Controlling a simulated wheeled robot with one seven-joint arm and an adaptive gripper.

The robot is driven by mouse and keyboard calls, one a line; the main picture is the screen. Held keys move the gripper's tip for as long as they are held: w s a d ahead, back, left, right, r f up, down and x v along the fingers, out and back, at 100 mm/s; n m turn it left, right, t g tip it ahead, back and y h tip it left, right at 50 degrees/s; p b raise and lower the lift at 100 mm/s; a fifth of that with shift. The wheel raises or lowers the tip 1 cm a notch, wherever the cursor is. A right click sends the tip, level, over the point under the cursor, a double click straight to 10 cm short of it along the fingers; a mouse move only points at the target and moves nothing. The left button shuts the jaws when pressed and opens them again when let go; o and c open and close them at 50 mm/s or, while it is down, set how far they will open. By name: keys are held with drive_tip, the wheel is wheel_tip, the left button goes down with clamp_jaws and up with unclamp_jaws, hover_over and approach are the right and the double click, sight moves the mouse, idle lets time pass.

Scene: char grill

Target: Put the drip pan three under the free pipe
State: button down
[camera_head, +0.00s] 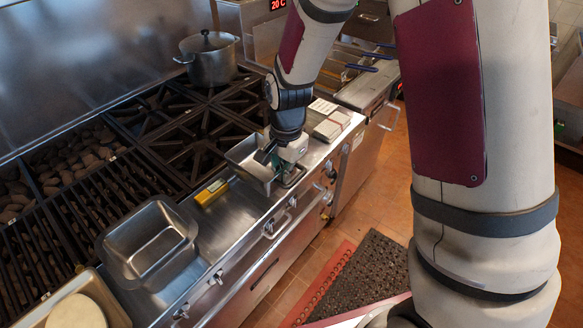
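A small rectangular metal pan (243,153) sits on the steel ledge beside the burner grates. My gripper (270,158) points down at this pan's right end; its fingers are small and partly hidden, so I cannot tell if they are shut on the rim. A larger, empty metal pan (124,252) stands on the ledge to the left. I see no number on either pan, so I cannot tell which is drip pan three. Small metal pipe-like fittings (215,277) stick out along the counter's front; which is the free pipe cannot be told.
A yellow box (211,192) lies between the pans. A tray with a round pale item (76,312) is at the lower left. A lidded pot (209,58) stands on the back grates. Pale stacked blocks (331,124) lie right of my gripper. A dark mat (370,275) covers some floor.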

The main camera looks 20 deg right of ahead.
drive_tip(key=w+d, duration=0.2)
drive_tip(key=w, duration=0.1)
drive_tip(key=w+d, duration=0.1)
drive_tip(key=shift+w+d+f, duration=0.2)
drive_tip(key=shift+w+f, duration=0.05)
drive_tip(key=shift+w, duration=0.1)
drive_tip(key=shift+w+d+f+p, duration=0.1)
drive_tip(key=shift+f+p, duration=0.2)
drive_tip(key=shift+f, duration=0.6)
drive_tip(key=shift+w+d+f+p, duration=0.1)
drive_tip(key=shift+f+p, duration=0.15)
drive_tip(key=shift+f, duration=0.6)
drive_tip(key=shift+f, duration=0.2)
drive_tip(key=c, duration=1.8)
unclamp_jaws()
